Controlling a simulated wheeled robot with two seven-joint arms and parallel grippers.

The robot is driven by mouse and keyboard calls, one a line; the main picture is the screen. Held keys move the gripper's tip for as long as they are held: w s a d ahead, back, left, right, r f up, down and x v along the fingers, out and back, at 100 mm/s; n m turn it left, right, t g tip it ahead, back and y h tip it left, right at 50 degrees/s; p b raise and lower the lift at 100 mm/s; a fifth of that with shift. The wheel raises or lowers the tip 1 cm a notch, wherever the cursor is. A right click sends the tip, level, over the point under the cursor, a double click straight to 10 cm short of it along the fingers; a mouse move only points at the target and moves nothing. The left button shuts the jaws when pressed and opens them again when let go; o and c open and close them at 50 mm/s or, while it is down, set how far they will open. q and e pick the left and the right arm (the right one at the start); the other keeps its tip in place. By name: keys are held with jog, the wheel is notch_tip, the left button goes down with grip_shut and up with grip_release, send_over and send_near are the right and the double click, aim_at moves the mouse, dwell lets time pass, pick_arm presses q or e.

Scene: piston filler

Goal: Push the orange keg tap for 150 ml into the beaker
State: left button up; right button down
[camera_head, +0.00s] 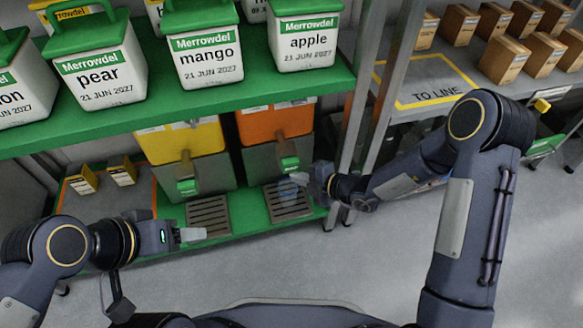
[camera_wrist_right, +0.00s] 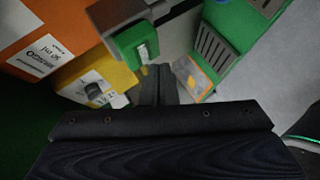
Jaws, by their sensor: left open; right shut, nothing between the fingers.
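The orange keg (camera_head: 275,122) stands on the lower green shelf, with a green tap (camera_head: 289,162) on its grey front. The tap also shows in the right wrist view (camera_wrist_right: 128,42), just beyond the fingers. A faint clear beaker (camera_head: 286,190) appears to stand below the tap on the drip tray (camera_head: 292,211). The wrist view shows a pale container with an orange-yellow patch (camera_wrist_right: 192,74); I cannot tell its fill level. My right gripper (camera_head: 300,178) is shut and empty, close to the tap; contact is unclear. My left gripper (camera_head: 192,235) is open and empty, before the shelf.
The yellow keg (camera_head: 180,142) with its own green tap (camera_head: 187,187) and drip tray (camera_head: 208,216) stands left of the orange one. Labelled tubs (camera_head: 205,55) fill the shelf above. A metal post (camera_head: 362,110) rises close to my right forearm. The floor in front is clear.

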jog(key=shift+w, duration=0.1)
dwell(0.7)
jog(key=shift+w+a+p, duration=0.1)
jog(key=shift+w+p, duration=0.15)
jog(key=shift+p, duration=0.1)
jog(key=shift+w+a, duration=0.25)
jog(key=shift+w, duration=0.5)
dwell(0.7)
dwell(0.3)
jog(key=shift+s+d, duration=0.2)
jog(key=shift+s, duration=0.35)
jog(key=shift+s+d, duration=0.15)
jog(key=shift+s, duration=0.4)
jog(key=s, duration=0.1)
jog(key=s+d, duration=0.1)
jog(key=s, duration=0.2)
jog(key=shift+s+d+p, duration=0.3)
jog(key=shift+s+p, duration=0.05)
jog(key=shift+s, duration=0.05)
